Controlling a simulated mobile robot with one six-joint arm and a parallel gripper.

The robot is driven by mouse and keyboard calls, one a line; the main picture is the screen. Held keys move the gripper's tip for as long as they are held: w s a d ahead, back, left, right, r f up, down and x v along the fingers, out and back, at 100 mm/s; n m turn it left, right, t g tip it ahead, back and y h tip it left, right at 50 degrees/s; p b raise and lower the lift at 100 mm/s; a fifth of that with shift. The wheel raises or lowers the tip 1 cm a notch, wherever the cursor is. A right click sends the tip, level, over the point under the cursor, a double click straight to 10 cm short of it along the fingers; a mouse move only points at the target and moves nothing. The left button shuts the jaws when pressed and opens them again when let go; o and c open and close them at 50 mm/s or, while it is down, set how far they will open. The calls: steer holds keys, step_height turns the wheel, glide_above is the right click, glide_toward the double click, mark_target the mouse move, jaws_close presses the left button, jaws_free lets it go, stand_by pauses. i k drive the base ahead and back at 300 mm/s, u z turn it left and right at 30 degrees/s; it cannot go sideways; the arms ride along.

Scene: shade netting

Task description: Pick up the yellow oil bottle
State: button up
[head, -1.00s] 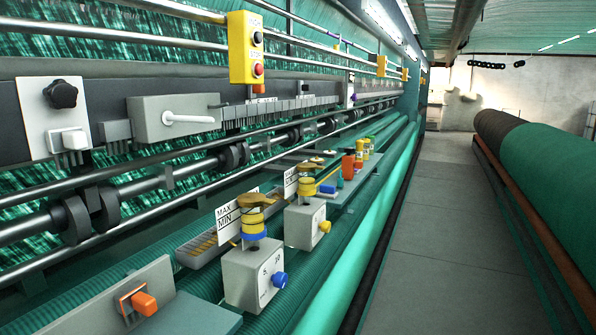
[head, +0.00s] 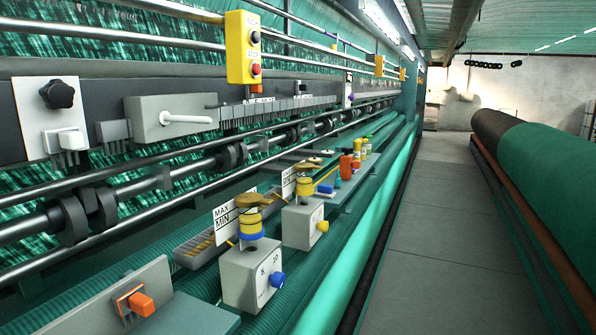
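Small yellow bottle-like items stand on the grey-green ledge (head: 352,178) along the machine, in the middle distance. One slim yellow item (head: 357,147) stands just right of an orange-red container (head: 346,163), and another yellow one (head: 368,144) is right behind it. They are too small to tell which is the yellow oil bottle. Nearer, two yellow oiler cups with brown lids sit on grey boxes: the front cup (head: 251,222) and the farther cup (head: 305,187). My gripper is not in view.
The long machine with steel rails and a green roller (head: 345,270) fills the left. A yellow button box (head: 242,48) hangs above. The grey aisle floor (head: 430,240) is clear, with large green and black netting rolls (head: 550,160) at right.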

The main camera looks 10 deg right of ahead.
mark_target(356, 143)
steer(key=u, duration=0.3)
steer(key=k, duration=0.6)
steer(key=z, duration=1.7)
steer(key=i, duration=1.35)
steer(key=z, duration=0.05)
